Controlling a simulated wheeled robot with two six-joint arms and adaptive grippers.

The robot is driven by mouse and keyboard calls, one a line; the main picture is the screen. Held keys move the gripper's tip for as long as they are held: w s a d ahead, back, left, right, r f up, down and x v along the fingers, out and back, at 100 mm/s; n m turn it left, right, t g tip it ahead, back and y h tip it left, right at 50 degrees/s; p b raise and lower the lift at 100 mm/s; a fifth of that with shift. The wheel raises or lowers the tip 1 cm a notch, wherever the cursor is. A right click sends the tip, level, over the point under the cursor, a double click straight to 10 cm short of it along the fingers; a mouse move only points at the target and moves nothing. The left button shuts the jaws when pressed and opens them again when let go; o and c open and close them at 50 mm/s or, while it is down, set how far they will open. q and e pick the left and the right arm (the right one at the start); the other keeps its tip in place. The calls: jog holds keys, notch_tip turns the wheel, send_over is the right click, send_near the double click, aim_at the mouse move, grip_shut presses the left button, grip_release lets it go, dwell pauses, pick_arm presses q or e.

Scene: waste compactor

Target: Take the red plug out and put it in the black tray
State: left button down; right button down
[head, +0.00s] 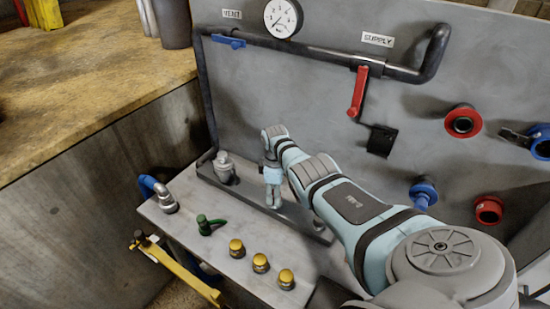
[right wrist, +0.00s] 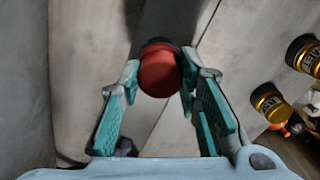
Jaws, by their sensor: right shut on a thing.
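The red plug (right wrist: 160,72) is between the fingertips of my right gripper (right wrist: 158,92) in the right wrist view, and the gripper is shut on it. In the head view the right gripper (head: 273,203) points down over the long, narrow black tray (head: 300,222) at the back of the bench. The plug cannot be made out in the head view. In the wrist view a dark strip, seemingly the tray (right wrist: 172,20), lies beyond the plug. I cannot tell whether the plug touches it. My left gripper is not in view.
A grey fitting (head: 223,170) stands at the tray's left end. Several yellow caps (head: 260,262), a green-handled part (head: 208,225) and a blue hose coupling (head: 160,197) are on the bench. The panel behind carries red rings (head: 463,122), a blue plug (head: 423,193) and a red lever (head: 358,92).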

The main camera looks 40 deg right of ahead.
jog(key=n, duration=0.5)
jog(key=shift+n, duration=0.3)
jog(key=n, duration=0.6)
jog(key=shift+n+b, duration=0.3)
jog(key=n, duration=0.4)
jog(key=c, duration=1.1)
grip_release()
jog(key=shift+c, duration=0.4)
